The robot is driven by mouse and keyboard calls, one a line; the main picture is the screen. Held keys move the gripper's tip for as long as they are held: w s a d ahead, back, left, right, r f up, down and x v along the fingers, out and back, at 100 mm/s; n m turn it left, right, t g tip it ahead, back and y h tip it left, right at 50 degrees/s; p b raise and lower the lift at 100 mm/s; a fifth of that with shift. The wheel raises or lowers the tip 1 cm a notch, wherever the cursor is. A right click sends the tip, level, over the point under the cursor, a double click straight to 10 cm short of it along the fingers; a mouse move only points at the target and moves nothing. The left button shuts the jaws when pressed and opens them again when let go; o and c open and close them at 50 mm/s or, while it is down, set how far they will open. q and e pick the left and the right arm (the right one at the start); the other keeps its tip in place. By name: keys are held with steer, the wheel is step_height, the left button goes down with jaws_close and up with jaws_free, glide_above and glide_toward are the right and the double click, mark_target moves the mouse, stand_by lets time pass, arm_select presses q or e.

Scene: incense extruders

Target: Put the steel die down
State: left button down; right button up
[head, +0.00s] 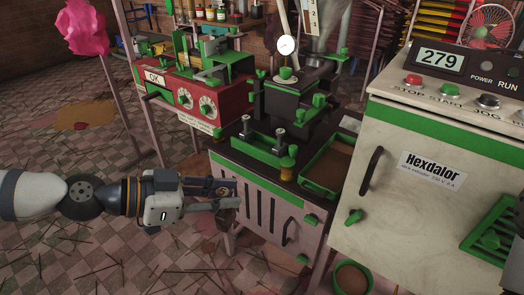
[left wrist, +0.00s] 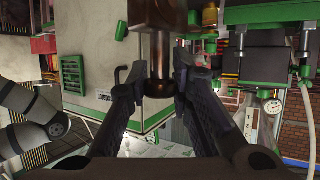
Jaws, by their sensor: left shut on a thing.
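My left gripper (head: 232,194) comes in from the left, in front of the dark-topped extruder stand (head: 262,150). It is shut on the steel die. In the left wrist view the die (left wrist: 158,60) is a dark, brownish, shiny stepped cylinder between the two fingers (left wrist: 158,85). In the head view the fingers and the poor light mostly hide the die. The gripper is beside the stand's slatted front, apart from the stand's top as far as I can tell. My right gripper is in neither view.
A green-rimmed tray (head: 325,165) and a green holder with metal posts (head: 257,146) are on the stand. The white Hexdalor cabinet (head: 405,190) stands at right, a red control box (head: 185,95) behind. A green-rimmed bucket (head: 352,277) is on the floor, which has scattered sticks.

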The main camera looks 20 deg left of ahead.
arm_select(q)
steer(key=w+a+r+n+t+y+p, duration=0.1)
steer(key=w+r+n+t+y, duration=0.15)
steer(key=w+r, duration=0.4)
steer(key=w+a+r+n+t+y, duration=0.2)
steer(key=w+r+n+y, duration=0.1)
steer(key=w, duration=0.6)
steer(key=w+f+b, duration=0.1)
steer(key=w+f, duration=0.3)
steer(key=w+d+f+b, duration=0.1)
steer(key=w+f+b, duration=0.1)
steer(key=w+f, duration=0.3)
steer(key=w+f+b, duration=0.1)
steer(key=w+f, duration=0.3)
steer(key=w, duration=0.1)
steer(key=shift+w+d+f, duration=0.15)
steer(key=shift+w+d, duration=0.1)
steer(key=shift+d, duration=0.1)
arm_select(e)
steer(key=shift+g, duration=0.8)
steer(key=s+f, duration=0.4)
arm_select(q)
steer(key=c, duration=1.4)
jaws_free()
steer(key=shift+s, duration=0.1)
steer(key=shift+c, duration=0.2)
